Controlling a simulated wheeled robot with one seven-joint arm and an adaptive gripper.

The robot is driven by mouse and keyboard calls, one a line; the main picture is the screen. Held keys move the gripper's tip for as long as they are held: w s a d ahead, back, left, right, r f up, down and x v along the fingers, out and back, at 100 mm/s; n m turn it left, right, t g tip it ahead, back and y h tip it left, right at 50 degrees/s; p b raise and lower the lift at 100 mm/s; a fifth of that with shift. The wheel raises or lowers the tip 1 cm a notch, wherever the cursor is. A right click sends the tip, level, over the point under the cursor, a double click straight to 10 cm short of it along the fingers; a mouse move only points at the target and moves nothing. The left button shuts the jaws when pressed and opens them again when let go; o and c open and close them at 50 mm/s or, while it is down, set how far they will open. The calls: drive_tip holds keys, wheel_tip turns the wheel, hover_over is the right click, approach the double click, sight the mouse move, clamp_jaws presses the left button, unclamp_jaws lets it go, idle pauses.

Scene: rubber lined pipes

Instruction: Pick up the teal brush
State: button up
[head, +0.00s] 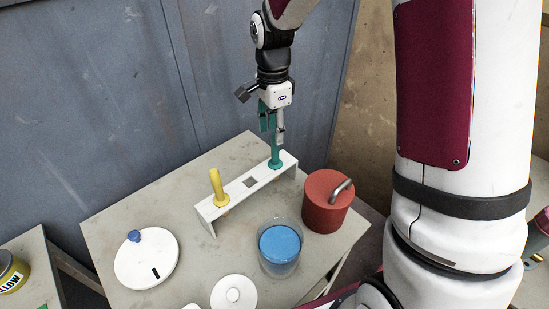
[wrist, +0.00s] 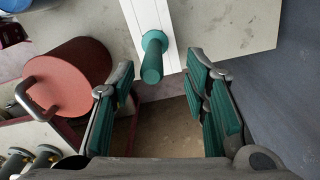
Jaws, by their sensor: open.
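The teal brush (head: 275,155) stands upright, handle up, at the far right end of a white raised rack (head: 236,197). In the wrist view the brush handle (wrist: 153,58) points toward the camera, just ahead of my fingers. My gripper (head: 273,127) is above the rack with its fingers pointing down at the brush. In the wrist view my gripper (wrist: 160,78) is open, with teal-padded fingers to either side of the handle's near end. I cannot tell whether a finger touches it. The brush's lower end is hidden in the rack.
A yellow brush (head: 217,188) stands at the rack's other end. A red cylinder (head: 326,205) with a metal handle is close on the right. A clear cup with blue contents (head: 279,244), a white disc with a blue knob (head: 146,265) and a white lid (head: 233,294) are nearer. A grey-blue wall (head: 100,90) rises behind.

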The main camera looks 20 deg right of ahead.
sight(275, 154)
wheel_tip(275, 154, down, 3)
drive_tip(key=shift+f, duration=0.1)
drive_tip(key=shift+s+d+f+p, duration=0.1)
drive_tip(key=shift+s+f+p, duration=0.1)
drive_tip(key=shift+f, duration=1.1)
drive_tip(key=shift+s+d+f+p, duration=0.1)
drive_tip(key=shift+s+f+p, duration=0.1)
drive_tip(key=shift+f, duration=1.1)
clamp_jaws()
